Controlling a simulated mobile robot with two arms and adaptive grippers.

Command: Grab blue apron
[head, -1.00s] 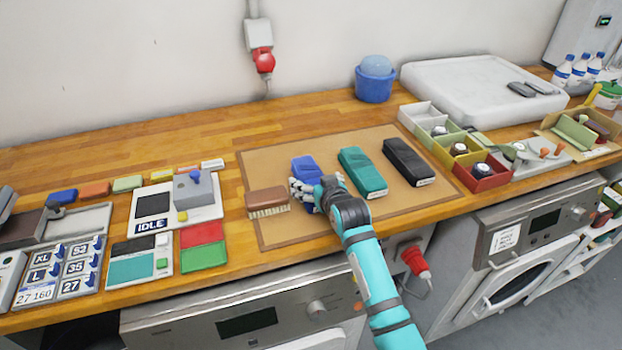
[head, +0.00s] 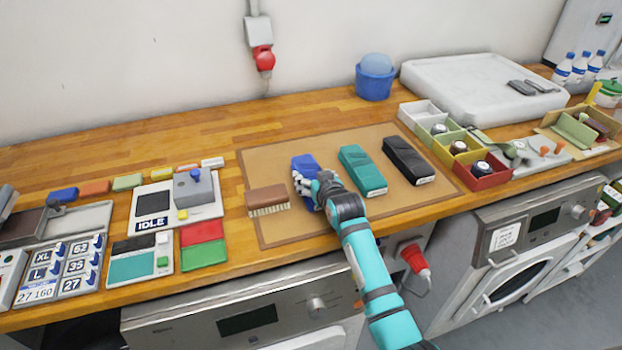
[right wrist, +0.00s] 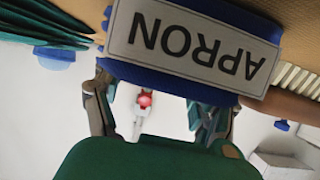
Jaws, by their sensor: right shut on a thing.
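The blue apron (head: 305,165) is a folded blue bundle on the brown mat (head: 262,220), left of the teal and black bundles. My right gripper (head: 311,191) is over its near end and shut on it. In the right wrist view the blue apron (right wrist: 228,88) shows a pale label reading APRON, upside down, between the gripper's fingers (right wrist: 155,115). Whether it is clear of the mat, I cannot tell. My left gripper is not in view.
A teal bundle (head: 362,170) and a black bundle (head: 409,160) lie to the right on the mat. A brown brush (head: 267,196) lies close on the left. Coloured bins (head: 490,182) stand at the mat's right. The wooden counter behind the mat is mostly clear.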

